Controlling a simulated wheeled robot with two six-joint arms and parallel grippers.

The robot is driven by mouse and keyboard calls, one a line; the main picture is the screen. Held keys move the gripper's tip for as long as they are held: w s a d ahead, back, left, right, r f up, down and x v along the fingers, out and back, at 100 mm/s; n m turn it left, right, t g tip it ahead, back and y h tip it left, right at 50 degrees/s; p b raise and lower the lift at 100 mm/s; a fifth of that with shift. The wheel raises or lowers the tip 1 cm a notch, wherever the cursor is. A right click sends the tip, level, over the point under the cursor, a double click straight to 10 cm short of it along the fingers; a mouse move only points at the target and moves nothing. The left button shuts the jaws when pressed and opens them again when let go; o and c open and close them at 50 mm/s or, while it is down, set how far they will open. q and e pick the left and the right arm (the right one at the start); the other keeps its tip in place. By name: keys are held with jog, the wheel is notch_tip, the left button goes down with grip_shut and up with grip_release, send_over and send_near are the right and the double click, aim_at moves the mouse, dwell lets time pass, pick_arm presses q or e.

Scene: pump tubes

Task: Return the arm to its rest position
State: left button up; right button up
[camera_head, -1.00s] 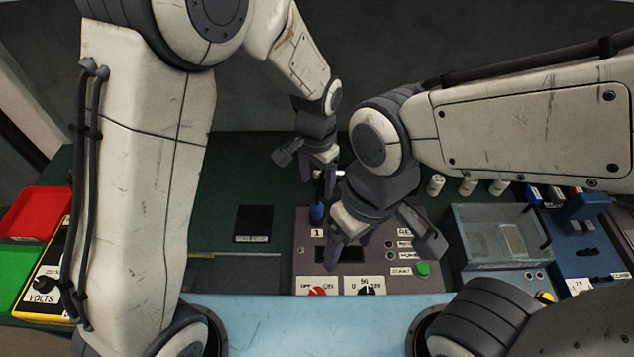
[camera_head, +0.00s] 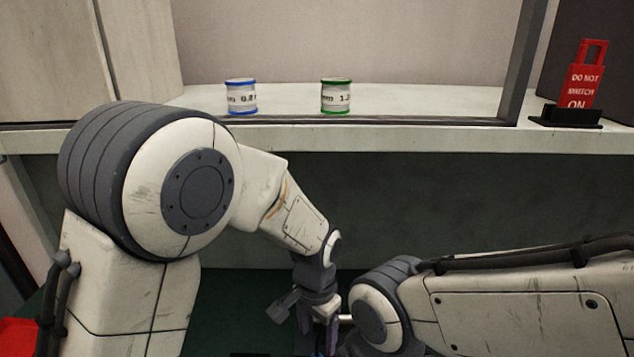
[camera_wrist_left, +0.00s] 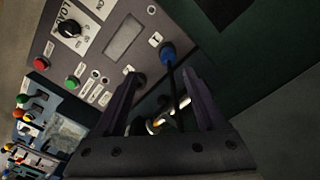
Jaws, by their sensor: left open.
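My left arm comes in from the left in the head view, bends at a large joint and reaches down to the bottom centre. My left gripper (camera_head: 321,335) points down at the lower edge. In the left wrist view its two dark fingers (camera_wrist_left: 160,82) stand apart, over the edge of a grey panel (camera_wrist_left: 90,60). A blue-topped part (camera_wrist_left: 168,54) with a dark stem shows between the fingers, and a small white and orange piece (camera_wrist_left: 155,125) lies lower down. I cannot tell whether the fingers touch either. My right arm (camera_head: 520,305) comes in from the right; its gripper is out of view.
Part of a red bin (camera_head: 17,335) shows at lower left. The two arms' wrists are close together at lower centre.

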pick_arm(q)
jog(key=s+a+r, duration=0.2)
jog(key=s+r, duration=0.2)
jog(key=s, duration=0.5)
jog(key=s+a+r+n+h, duration=0.1)
jog(key=s+r, duration=0.3)
jog(key=s, duration=0.5)
jog(key=shift+s+a+r, duration=0.2)
jog(key=shift+a, duration=0.7)
